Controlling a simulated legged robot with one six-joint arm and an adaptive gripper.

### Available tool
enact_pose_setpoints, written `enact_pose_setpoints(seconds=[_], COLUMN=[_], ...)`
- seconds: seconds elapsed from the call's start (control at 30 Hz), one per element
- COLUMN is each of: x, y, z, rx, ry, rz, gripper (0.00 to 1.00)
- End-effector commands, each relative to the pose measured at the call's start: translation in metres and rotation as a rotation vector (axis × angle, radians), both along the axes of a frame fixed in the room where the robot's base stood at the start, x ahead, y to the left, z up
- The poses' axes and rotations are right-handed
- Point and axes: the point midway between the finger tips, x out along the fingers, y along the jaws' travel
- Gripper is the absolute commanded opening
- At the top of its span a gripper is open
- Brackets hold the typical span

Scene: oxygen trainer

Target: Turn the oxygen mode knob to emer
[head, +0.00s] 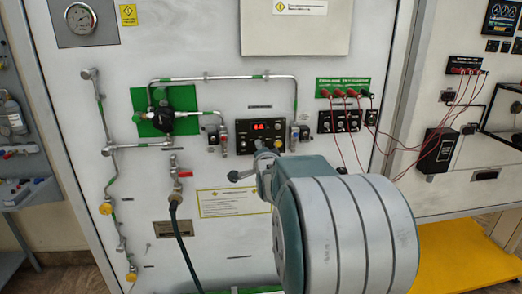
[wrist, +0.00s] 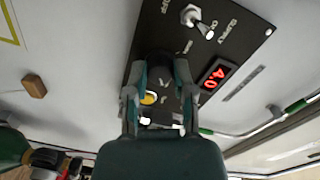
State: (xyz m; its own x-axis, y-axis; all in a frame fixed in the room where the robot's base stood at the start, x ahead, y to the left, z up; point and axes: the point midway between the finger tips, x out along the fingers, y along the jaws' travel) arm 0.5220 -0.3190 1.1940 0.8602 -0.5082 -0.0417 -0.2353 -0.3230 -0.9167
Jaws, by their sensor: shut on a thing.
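A black oxygen control panel (head: 241,131) is on the upright white board in the head view. It also fills the upper middle of the wrist view (wrist: 165,30), turned on its side. My gripper (wrist: 158,78) is at the panel, with one finger on each side of a dark knob (wrist: 160,66), and it is shut on it. The knob's pointer and its mode labels are too dark and covered to read. In the head view my gripper (head: 264,158) hides the panel's lower edge.
A silver supply toggle (wrist: 197,18) and a red display reading 4.0 (wrist: 217,73) are close to my fingers. A yellow part (wrist: 149,98) shows between the fingers. Metal pipes (head: 225,78) run around the panel, and red cables (head: 350,140) hang at the right.

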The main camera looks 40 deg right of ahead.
Motion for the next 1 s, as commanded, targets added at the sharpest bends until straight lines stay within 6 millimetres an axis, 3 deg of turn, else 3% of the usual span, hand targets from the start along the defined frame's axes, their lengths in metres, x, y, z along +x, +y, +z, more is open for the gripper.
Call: enact_pose_setpoints(seconds=[0.03, 0.43, 0.47, 0.53, 1.0], x=[0.0, -0.0001, -0.0001, -0.0002, -0.0064], y=[0.0006, 0.0006, 0.0005, 0.0005, 0.0038], z=[-0.0068, -0.0072, -0.0071, -0.007, -0.0009], rx=[0.012, 0.018, 0.018, 0.018, 0.011], ry=[0.012, 0.009, 0.009, 0.009, -0.003], rz=[0.002, 0.001, 0.001, 0.0, 0.0], gripper=[0.0, 0.0, 0.37, 0.67, 0.67])
